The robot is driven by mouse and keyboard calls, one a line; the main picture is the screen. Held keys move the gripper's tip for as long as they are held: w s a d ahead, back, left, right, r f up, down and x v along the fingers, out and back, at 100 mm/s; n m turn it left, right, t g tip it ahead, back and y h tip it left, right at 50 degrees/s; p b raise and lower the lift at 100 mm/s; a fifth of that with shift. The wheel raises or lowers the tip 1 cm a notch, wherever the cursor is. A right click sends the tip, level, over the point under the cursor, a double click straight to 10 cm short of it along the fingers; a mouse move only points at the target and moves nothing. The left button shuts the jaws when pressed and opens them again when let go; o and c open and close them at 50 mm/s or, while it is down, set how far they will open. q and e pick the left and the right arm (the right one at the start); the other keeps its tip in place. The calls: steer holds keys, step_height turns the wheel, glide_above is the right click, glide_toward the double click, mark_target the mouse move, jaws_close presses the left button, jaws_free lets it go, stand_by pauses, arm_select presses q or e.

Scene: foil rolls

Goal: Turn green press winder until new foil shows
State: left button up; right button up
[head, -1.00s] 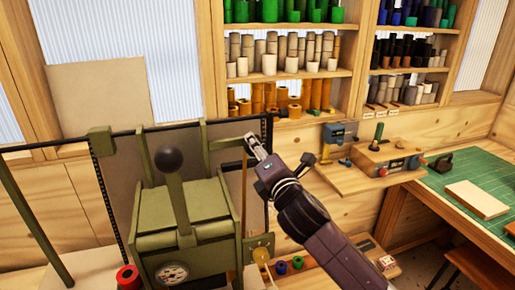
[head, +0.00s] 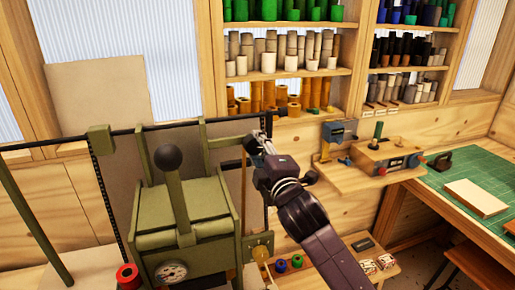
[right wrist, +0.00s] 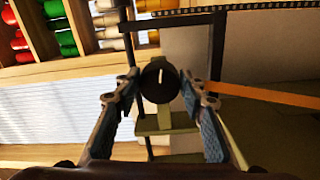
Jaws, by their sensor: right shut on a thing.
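The green press (head: 185,215) stands at left, with a black ball on its upright lever (head: 169,158) and a round dial low on its front. My right gripper (head: 262,142) is at the end of the press's upper right arm. In the right wrist view, its fingers (right wrist: 160,98) sit either side of the dark round winder knob (right wrist: 159,86), which has a white mark, and are shut on it. An orange-brown strip (head: 244,185) hangs below the arm. My left gripper is out of view.
A red roll (head: 129,277) lies at the press's left foot. Small coloured rolls (head: 289,264) sit low at right. Shelves of foil rolls (head: 290,50) fill the back wall. A wooden ledge (head: 355,178) holds a small device. A green-matted bench (head: 470,195) is farther right.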

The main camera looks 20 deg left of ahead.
stand_by(0.5)
steer(key=o, duration=1.1)
steer(key=shift+o, duration=0.2)
steer(key=v, duration=1.2)
steer(key=shift+w, duration=0.1)
